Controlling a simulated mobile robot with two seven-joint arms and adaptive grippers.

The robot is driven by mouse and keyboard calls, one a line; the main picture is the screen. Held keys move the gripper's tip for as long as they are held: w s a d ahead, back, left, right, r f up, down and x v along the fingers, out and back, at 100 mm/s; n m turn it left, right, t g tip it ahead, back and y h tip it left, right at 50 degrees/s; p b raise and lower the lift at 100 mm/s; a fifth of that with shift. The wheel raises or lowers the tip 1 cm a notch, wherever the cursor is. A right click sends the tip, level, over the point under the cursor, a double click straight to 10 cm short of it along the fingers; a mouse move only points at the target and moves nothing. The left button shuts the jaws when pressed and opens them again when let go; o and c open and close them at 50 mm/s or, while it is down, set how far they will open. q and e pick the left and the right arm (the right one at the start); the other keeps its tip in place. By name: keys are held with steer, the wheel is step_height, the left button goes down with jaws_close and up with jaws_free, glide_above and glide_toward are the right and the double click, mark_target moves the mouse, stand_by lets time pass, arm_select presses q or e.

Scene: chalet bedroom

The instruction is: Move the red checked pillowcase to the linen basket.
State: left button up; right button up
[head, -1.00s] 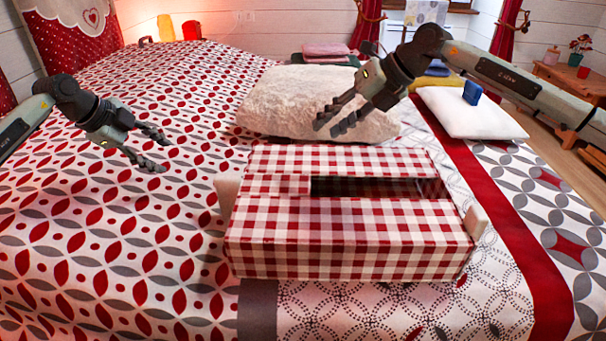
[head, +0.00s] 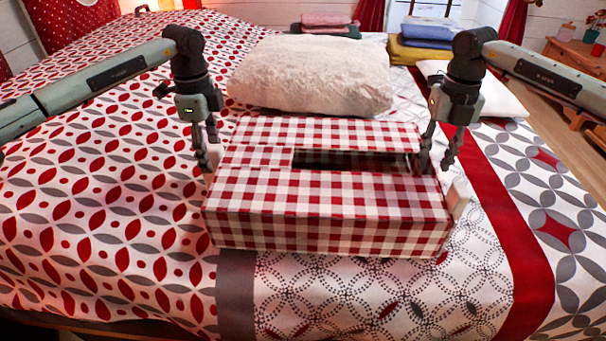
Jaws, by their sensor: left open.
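The red checked pillowcase (head: 325,192) shows as a red-and-white gingham, box-shaped form on the bed, with a dark slot in its top. A pale block stands at its left end (head: 214,160) and another at its right end (head: 459,196). My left gripper (head: 208,155) is open, pointing down at the left end. My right gripper (head: 436,160) points down at the right end, its fingers apart. I cannot tell whether either touches the cloth or a block. I cannot make out a separate linen basket.
A cream fluffy cushion (head: 310,75) lies just behind the checked form. A white pillow (head: 495,98) lies behind the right gripper. Folded towels (head: 328,22) and a folded stack (head: 420,45) lie at the back. The bed (head: 110,230) is clear at left and in front.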

arm_select(q)
step_height(320, 180, down, 8)
steer(key=shift+r, duration=0.25)
arm_select(e)
step_height(320, 180, down, 7)
steer(key=shift+f, duration=0.2)
arm_select(q)
steer(key=shift+c, duration=0.3)
arm_select(e)
steer(key=shift+c, duration=0.3)
arm_select(q)
steer(key=c, duration=0.7)
arm_select(e)
jaws_close()
arm_select(q)
jaws_close()
